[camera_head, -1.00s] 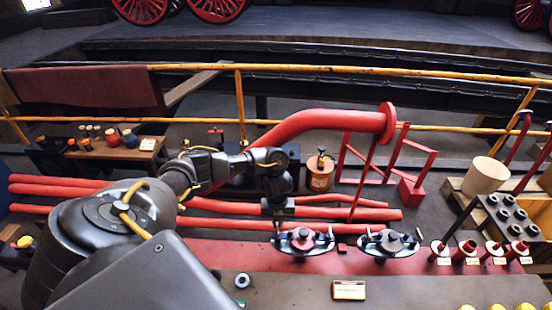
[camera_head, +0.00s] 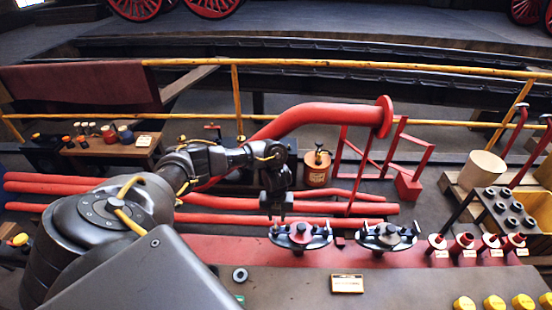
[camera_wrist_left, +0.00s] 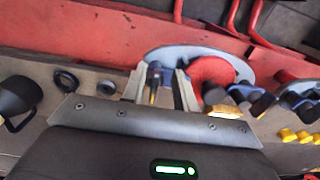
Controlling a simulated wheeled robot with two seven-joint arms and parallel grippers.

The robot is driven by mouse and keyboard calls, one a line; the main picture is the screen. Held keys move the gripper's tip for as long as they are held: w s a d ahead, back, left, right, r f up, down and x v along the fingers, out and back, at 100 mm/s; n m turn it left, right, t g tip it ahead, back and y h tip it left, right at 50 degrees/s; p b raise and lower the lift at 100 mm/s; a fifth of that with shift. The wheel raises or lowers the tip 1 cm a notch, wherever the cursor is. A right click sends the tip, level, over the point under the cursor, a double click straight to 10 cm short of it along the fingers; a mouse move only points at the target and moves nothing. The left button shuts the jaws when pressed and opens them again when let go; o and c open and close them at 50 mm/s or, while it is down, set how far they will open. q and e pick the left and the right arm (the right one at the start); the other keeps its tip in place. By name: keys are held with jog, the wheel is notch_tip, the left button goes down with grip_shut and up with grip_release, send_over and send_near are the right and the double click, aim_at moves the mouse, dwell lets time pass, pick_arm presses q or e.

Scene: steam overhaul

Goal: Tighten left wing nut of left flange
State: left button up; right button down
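The left flange (camera_head: 313,241) is a dark round fitting with a red middle, on the red bench strip. Its left wing nut (camera_head: 275,230) is at its left edge. My left gripper (camera_head: 276,213) points down just above that nut. In the left wrist view my gripper's two fingers (camera_wrist_left: 160,88) stand apart. The upright stud with the wing nut (camera_wrist_left: 153,78) shows between them; I cannot tell whether they touch it. The flange's pale disc (camera_wrist_left: 240,66) and red centre lie to the right there. My right gripper is not in view.
A similar second flange (camera_head: 388,237) stands close on the right. Several red-topped pieces (camera_head: 462,243) stand farther right. A small label plate (camera_head: 347,284) and a dark ring (camera_head: 240,275) lie on the front bench. Red pipes (camera_head: 230,203) run behind the flanges.

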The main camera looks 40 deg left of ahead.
pick_arm(q)
jog(key=shift+s, duration=0.1)
notch_tip(320, 180, up, 11)
jog(key=p, duration=0.2)
jog(key=shift+p, duration=0.4)
jog(key=shift+f, duration=0.15)
dwell(0.3)
